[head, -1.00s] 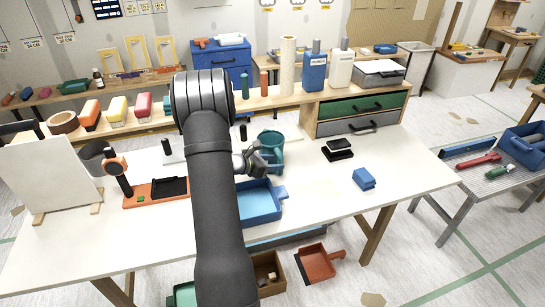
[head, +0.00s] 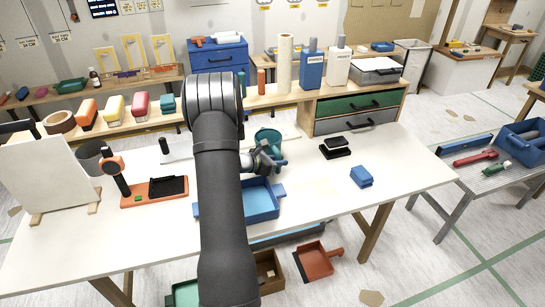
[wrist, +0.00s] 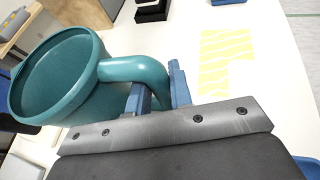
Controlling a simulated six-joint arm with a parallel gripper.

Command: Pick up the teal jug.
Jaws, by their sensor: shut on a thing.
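The teal jug (head: 267,136) shows in the head view over the back middle of the white table, behind the blue tray. Its round open mouth faces up, and its lower body is partly hidden by my gripper (head: 268,159). In the wrist view the jug (wrist: 65,75) fills the left side, with its curved handle (wrist: 140,69) reaching right. My gripper (wrist: 158,92) has its blue fingers on either side of the handle and is shut on it. The jug's base is hidden, so I cannot tell whether it touches the table.
The blue tray (head: 262,202) lies just in front of the jug. A black stamp-like block (head: 335,147) and a blue block (head: 361,176) lie to the right. An orange stand (head: 155,192) is at left. The wooden drawer unit (head: 357,105) stands behind right. The table's right front is clear.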

